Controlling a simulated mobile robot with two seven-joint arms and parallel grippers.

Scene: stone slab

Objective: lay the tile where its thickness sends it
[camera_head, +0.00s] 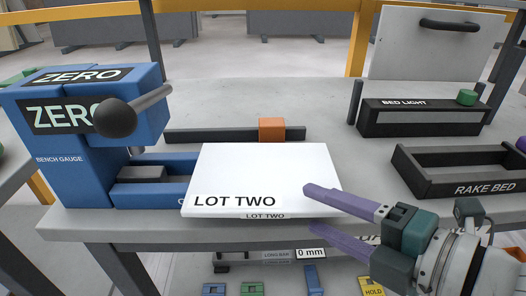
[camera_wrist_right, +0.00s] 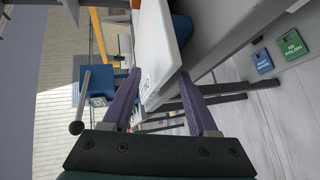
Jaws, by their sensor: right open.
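The tile, a white slab marked LOT TWO (camera_head: 262,170), lies flat at the front of the bench and overlaps the base of the blue bench gauge (camera_head: 60,160). The gauge has a ZERO sign and a lever with a dark knob. My right gripper (camera_head: 310,208) is open at the tile's front right corner. One purple finger shows above the tile's top level and the other below it. In the right wrist view the tile (camera_wrist_right: 155,45) reaches between the fingers (camera_wrist_right: 159,74); contact cannot be told. My left gripper is not in view.
A dark bar with an orange block (camera_head: 271,129) lies behind the tile. The BED LIGHT box (camera_head: 420,119) with a green button and the RAKE BED tray (camera_head: 465,175), which looks empty, stand at right. Blue, green and yellow HOLD (camera_head: 373,290) markers show below the bench.

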